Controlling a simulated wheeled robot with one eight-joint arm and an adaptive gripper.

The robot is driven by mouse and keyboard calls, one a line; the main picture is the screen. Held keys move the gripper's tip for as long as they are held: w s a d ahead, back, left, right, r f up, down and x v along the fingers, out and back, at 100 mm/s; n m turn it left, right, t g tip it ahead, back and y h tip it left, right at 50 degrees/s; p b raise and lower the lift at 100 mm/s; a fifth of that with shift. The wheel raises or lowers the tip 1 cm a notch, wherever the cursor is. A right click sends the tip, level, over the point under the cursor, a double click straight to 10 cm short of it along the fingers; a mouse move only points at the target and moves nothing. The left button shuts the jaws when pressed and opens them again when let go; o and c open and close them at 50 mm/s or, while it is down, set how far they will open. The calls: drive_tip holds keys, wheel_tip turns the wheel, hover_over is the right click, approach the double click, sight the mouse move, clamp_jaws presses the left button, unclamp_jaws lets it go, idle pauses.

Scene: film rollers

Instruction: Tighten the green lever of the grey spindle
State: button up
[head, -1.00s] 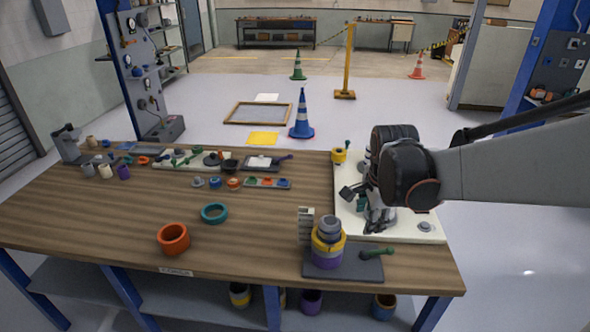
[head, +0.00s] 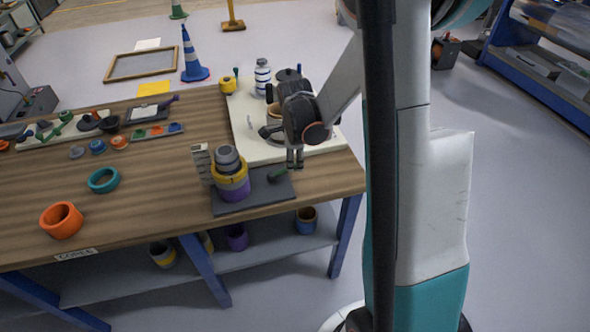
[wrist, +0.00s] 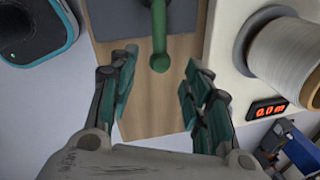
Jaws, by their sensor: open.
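The green lever (head: 278,174) lies low on the dark grey base plate (head: 238,205), at the table's front right corner. A stack of purple, yellow and grey rollers (head: 230,180) stands left of it on the same plate. The grey spindle cannot be told apart from the grey pieces at the stack's top. My gripper (head: 295,162) is open just above and right of the lever. In the wrist view, the lever (wrist: 158,35) points down from the top edge, its round end between the tips of my open, empty gripper (wrist: 160,70). Contact is not visible.
A white board (head: 240,125) with several fittings lies behind the plate. The wrist view shows a white spool (wrist: 288,62) and a red display (wrist: 270,108) right of my fingers. An orange ring (head: 62,220) and a teal ring (head: 104,180) lie left on the table.

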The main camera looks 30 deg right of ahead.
sight(295, 164)
drive_tip(key=f, duration=0.1)
drive_tip(key=f+b, duration=0.1)
drive_tip(key=f, duration=0.1)
drive_tip(key=w+f, duration=0.1)
drive_tip(key=f, duration=0.1)
drive_tip(key=shift+d+f, duration=0.2)
drive_tip(key=shift+d, duration=0.05)
drive_tip(key=shift+c, duration=0.6)
